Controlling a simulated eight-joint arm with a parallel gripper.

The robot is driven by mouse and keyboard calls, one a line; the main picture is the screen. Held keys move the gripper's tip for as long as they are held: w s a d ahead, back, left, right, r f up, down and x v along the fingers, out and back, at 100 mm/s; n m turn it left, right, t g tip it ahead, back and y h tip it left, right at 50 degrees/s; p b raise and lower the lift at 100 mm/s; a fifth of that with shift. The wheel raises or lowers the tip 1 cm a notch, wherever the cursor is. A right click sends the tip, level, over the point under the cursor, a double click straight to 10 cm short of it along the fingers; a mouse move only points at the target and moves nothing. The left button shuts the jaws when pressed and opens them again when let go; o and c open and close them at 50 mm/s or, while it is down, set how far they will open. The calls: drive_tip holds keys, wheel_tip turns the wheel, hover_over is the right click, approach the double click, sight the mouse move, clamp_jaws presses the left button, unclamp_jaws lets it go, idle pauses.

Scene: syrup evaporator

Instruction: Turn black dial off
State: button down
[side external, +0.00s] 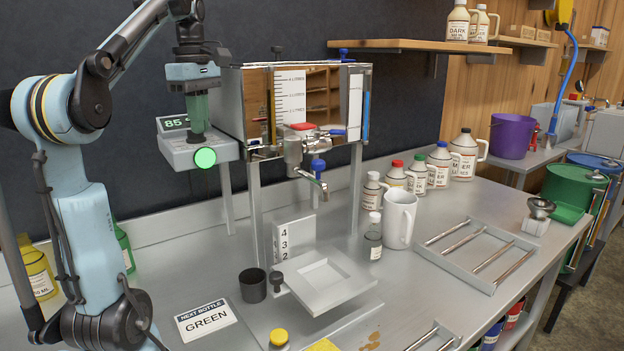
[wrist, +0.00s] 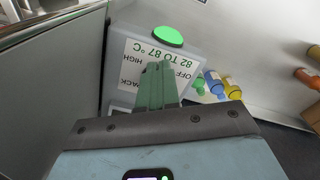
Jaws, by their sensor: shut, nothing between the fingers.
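My gripper (side external: 197,131) points down at the top of a grey control box (side external: 183,154) with a round green light (side external: 205,158) on its front. Its fingers are shut with nothing between them. In the wrist view the fingers (wrist: 158,70) lie across the box's label (wrist: 135,68), which reads "82 to 87 °C", "HIGH", "OFF" and "PACK". The green light (wrist: 160,37) is just beyond the fingertips. Contact cannot be told.
A steel evaporator (side external: 300,100) with a tap stands right of the box. A black knob (side external: 276,279) is beside the numbered white stand (side external: 294,240). A black cup (side external: 252,285) and a "GREEN" sign (side external: 206,320) are in front. Bottles (side external: 437,165) stand farther right.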

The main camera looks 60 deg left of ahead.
drive_tip(key=shift+w+a+f, duration=0.2)
drive_tip(key=shift+w+f, duration=0.25)
drive_tip(key=shift+w, duration=0.05)
drive_tip(key=shift+w+a, duration=0.35)
drive_tip(key=shift+w, duration=0.25)
drive_tip(key=shift+w+d+r, duration=0.1)
drive_tip(key=shift+w+d, duration=0.1)
drive_tip(key=shift+d, duration=0.1)
wheel_tip(320, 180, up, 5)
drive_tip(key=shift+w+f, duration=0.1)
drive_tip(key=shift+w, duration=0.05)
drive_tip(key=shift+s+r, duration=0.2)
drive_tip(key=shift+r, duration=0.35)
